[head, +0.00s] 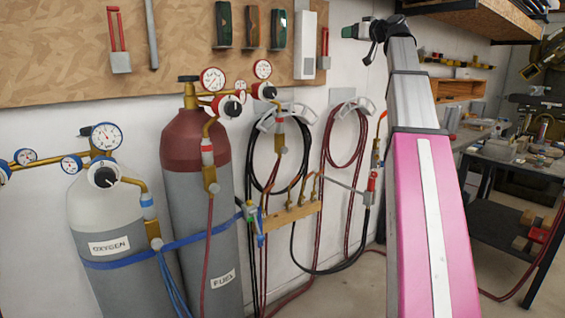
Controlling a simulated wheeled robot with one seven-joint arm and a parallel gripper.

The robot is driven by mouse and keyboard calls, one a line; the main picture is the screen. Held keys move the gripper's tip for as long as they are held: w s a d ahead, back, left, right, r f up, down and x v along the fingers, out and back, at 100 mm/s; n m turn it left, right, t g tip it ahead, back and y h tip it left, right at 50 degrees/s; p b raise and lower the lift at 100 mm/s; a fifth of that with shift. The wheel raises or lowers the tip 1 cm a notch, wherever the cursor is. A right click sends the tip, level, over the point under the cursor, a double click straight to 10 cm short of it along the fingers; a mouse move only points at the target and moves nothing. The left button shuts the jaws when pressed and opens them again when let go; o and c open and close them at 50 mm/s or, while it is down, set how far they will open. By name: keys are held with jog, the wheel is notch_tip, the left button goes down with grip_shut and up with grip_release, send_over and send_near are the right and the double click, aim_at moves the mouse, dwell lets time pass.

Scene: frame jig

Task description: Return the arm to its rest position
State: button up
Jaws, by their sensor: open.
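A long pink and silver limb, my arm (436,220), fills the right middle of the head view. It runs up from the bottom edge and narrows with distance. At its far top end is a small dark cluster that appears to be my gripper (368,42), open, near the top of the picture in front of the white wall. Its fingers are too small to make out clearly, and I see nothing held between them.
A grey oxygen cylinder (108,222) and a red-topped fuel cylinder (195,145) stand at the left. Hoses (342,165) hang on the wall. A workbench (528,165) stands at the right, a shelf (490,18) above. Some floor (350,292) is clear.

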jog(key=s+a+f+m+g+h, duration=0.1)
jog(key=a+f+m+g+h, duration=0.1)
jog(key=f, duration=1.5)
jog(key=a+f+m+g+h, duration=0.1)
jog(key=f+g, duration=0.2)
jog(key=f, duration=1.3)
jog(key=s+a+f+m+g+h, duration=0.1)
jog(key=a+f+m+g+h, duration=0.1)
jog(key=f, duration=1.5)
jog(key=s+f+m+g+h, duration=0.1)
jog(key=s+f+g+h, duration=0.1)
jog(key=s+f, duration=1.1)
jog(key=s+a+f+m+g+h, duration=0.1)
jog(key=s+f+g+h, duration=0.2)
jog(key=s+f, duration=1)
notch_tip(320, 180, down, 9)
jog(key=g, duration=0.2)
jog(key=shift+s+a+r+g+h, duration=0.15)
jog(key=shift+s+a+g+h, duration=0.1)
jog(key=shift+s+g+h, duration=0.1)
